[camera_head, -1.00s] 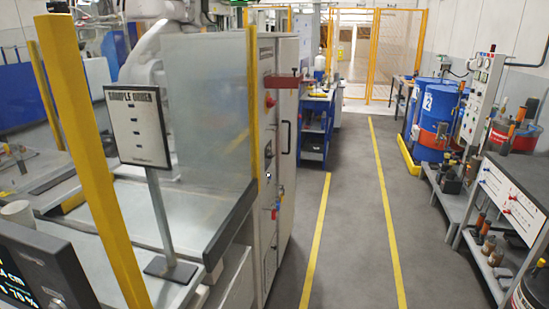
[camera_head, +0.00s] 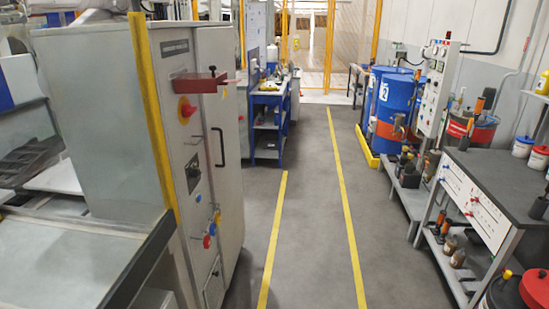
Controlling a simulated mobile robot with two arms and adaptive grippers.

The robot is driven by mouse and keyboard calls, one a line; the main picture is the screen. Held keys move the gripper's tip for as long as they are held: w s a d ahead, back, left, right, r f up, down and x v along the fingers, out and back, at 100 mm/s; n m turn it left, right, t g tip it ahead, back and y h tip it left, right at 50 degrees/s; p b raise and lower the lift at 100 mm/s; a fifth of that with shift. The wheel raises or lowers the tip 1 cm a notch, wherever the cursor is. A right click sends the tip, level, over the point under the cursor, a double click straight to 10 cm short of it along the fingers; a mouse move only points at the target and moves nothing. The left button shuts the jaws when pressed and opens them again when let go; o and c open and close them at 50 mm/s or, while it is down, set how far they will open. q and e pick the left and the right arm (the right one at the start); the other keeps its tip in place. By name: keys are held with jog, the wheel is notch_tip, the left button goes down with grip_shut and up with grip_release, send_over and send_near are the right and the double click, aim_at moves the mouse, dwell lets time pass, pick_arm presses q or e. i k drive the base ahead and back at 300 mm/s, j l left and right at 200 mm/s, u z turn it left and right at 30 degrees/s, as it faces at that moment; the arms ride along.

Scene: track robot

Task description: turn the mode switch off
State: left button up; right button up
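A tall grey control cabinet (camera_head: 220,60) stands at the left of the aisle. Its narrow front carries a dark square plate with a small switch (camera_head: 193,173), which may be the mode switch; its position is too small to read. Above it is a red knob on a yellow plate (camera_head: 186,109). Below it are small blue, yellow and red controls (camera_head: 211,229). A red bracket (camera_head: 200,83) sticks out near the top, and a black door handle (camera_head: 218,147) is at the right. Neither of my grippers is in view.
A clear grey floor aisle (camera_head: 305,200) with yellow lines runs along the cabinet's right. A blue workbench (camera_head: 268,125) stands beyond it. Blue drums (camera_head: 395,110), a switch panel (camera_head: 437,92) and a dark-topped bench (camera_head: 500,180) line the right side.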

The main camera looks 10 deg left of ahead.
aim_at(197, 173)
jog(key=i+l+z, duration=0.1)
jog(key=i, duration=0.85)
jog(key=i+l, duration=0.15)
jog(key=i, duration=0.75)
jog(key=i+l+u, duration=0.1)
jog(key=i+u, duration=0.2)
jog(key=u, duration=0.15)
jog(key=i+l+u, duration=0.2)
jog(key=u, duration=0.25)
jog(key=i+l+u, duration=0.55)
jog(key=l+u, duration=0.3)
jog(key=j, duration=0.1)
